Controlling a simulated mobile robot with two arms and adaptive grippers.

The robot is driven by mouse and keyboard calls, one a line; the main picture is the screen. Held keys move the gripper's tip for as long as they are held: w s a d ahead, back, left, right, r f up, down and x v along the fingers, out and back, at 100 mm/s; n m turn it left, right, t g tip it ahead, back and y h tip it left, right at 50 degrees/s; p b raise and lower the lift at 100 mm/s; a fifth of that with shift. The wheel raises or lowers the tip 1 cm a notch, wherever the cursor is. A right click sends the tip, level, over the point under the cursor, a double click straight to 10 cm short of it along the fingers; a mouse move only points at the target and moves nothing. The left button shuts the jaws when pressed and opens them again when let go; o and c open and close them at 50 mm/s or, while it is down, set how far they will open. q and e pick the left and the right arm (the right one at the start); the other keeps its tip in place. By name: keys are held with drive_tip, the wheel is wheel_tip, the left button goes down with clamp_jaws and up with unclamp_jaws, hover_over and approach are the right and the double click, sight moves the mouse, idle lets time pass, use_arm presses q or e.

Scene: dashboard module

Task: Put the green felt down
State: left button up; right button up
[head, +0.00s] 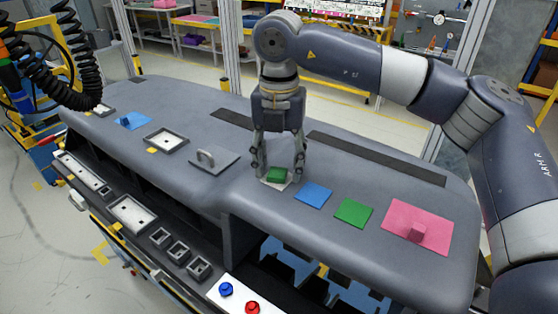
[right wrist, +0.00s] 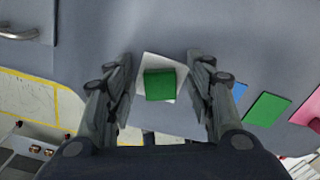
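A small green felt piece (head: 277,174) sits on a white square (head: 274,184) on the grey dashboard, below my right gripper (head: 280,172). In the right wrist view, the green piece (right wrist: 160,85) lies over the white square (right wrist: 148,64) between the fingertips of my right gripper (right wrist: 160,84). The fingers are spread, with a visible gap on each side of the green piece. A second, flat green square (head: 353,211) lies further right on the dashboard and also shows in the right wrist view (right wrist: 267,109). My left gripper is not in view.
A blue square (head: 313,195) and a pink sheet with a raised block (head: 418,227) lie to the right on the dashboard (head: 300,232). A grey plate with a handle (head: 212,160) lies to the left. Blue and red buttons (head: 240,298) are at the front.

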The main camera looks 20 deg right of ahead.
sight(278, 168)
drive_tip(key=shift+r, duration=0.15)
drive_tip(key=shift+r+p, duration=0.25)
drive_tip(key=shift+p, duration=0.05)
wheel_tip(278, 168, up, 12)
drive_tip(key=b, duration=0.2)
drive_tip(key=shift+f, duration=0.15)
